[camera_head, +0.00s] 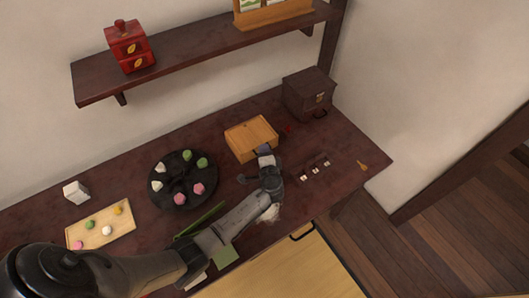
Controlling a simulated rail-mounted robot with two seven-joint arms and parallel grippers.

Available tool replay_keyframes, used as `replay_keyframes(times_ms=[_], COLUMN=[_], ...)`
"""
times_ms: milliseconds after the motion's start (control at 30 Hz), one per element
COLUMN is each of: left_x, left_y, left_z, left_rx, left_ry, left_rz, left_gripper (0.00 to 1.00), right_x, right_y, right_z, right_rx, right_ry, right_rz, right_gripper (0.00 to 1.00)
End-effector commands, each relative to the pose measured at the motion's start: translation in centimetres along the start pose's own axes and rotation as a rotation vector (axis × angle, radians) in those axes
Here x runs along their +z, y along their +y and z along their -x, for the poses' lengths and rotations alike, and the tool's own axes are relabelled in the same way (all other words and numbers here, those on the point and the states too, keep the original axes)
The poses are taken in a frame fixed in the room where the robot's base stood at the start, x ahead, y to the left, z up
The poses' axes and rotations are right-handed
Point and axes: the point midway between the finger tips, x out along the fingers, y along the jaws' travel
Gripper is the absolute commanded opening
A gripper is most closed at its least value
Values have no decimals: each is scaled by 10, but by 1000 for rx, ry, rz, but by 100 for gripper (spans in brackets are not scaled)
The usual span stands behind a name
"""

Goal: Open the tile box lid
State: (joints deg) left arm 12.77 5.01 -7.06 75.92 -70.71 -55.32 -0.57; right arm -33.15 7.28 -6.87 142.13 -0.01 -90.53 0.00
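A light wooden box (247,134) stands on the dark table near its middle. It looks like the tile box, and its flat top appears closed. My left arm comes in from the lower left. My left gripper (265,152) is at the near right side of this box, at or very close to its front edge. The wrist hides part of that edge, and I cannot tell contact or whether the fingers are open. A few small white tiles (303,178) stand on a dark rack to the right. My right gripper is not in view.
A dark chest (306,92) stands behind right of the box. A round black tray (169,194) with sweets and a light wooden tray (113,240) are to the left. A small wooden piece (362,165) lies at right. A wall shelf (190,57) hangs above.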

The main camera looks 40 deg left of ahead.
Motion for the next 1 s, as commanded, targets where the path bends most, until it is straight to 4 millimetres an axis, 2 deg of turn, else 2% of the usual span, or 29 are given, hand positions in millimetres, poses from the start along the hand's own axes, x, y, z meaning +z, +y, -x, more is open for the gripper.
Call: replay_keyframes(times_ms=[433,800,1000], left_x=[0,0,0], left_y=[0,0,1], left_z=[-6,-6,-6], left_rx=[-1,0,1], left_ry=[0,0,0], left_rz=[1,0,0], left_gripper=[34,0,0], right_x=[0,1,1], right_y=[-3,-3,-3], right_z=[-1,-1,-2], right_rx=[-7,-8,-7], right_ry=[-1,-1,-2], right_rz=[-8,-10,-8], right_gripper=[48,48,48])
